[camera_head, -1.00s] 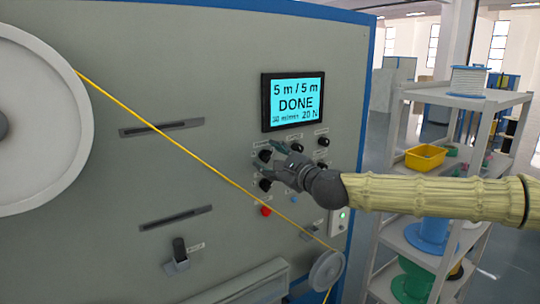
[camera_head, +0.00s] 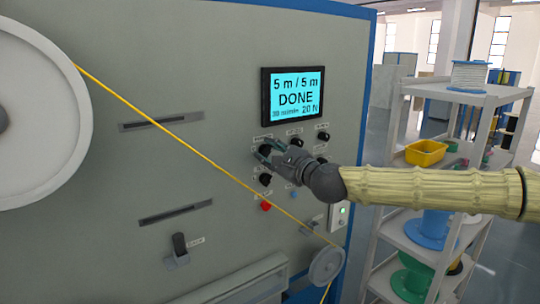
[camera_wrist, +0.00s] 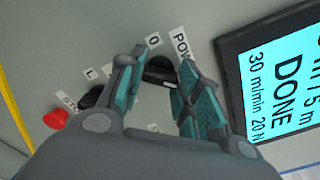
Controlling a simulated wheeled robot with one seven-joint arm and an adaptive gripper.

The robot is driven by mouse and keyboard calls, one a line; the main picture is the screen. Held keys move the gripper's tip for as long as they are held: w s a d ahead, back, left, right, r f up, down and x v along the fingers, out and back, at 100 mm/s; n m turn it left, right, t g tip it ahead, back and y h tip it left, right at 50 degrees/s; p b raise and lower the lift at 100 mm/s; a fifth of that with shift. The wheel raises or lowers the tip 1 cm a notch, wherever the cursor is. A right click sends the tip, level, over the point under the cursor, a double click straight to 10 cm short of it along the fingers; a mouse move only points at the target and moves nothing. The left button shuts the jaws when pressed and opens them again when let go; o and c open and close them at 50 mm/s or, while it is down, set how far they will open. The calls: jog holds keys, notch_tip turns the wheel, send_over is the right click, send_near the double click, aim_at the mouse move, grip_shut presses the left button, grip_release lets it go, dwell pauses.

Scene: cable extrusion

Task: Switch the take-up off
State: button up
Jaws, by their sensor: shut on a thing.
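The take-up machine's grey panel (camera_head: 200,90) carries several black knobs below its screen. My gripper (camera_head: 267,152) is at the upper-left knob (camera_head: 264,149), its fingers on either side of it. In the wrist view my gripper (camera_wrist: 158,78) is shut on this black knob (camera_wrist: 162,70). A label reading "POW", partly cut off by a finger, and a "0" stand beside it. The fingers hide part of the knob, so I cannot tell its exact setting. The screen (camera_head: 296,98) reads 5 m / 5 m, DONE, 20 N.
A red button (camera_head: 266,206) and another black knob (camera_head: 265,180) sit below the held knob. A yellow cable (camera_head: 170,137) runs diagonally from the large white reel (camera_head: 40,120) to a small pulley (camera_head: 326,267). A shelf rack (camera_head: 470,95) stands at the right.

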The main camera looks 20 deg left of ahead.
jog(key=n+b, duration=0.8)
jog(key=shift+f, duration=0.1)
jog(key=n+b, duration=0.3)
jog(key=n, duration=0.1)
jog(key=shift+n, duration=0.4)
jog(key=shift+n+b, duration=1.3)
jog(key=shift+n, duration=1)
jog(key=o, duration=1)
jog(key=shift+d, duration=0.1)
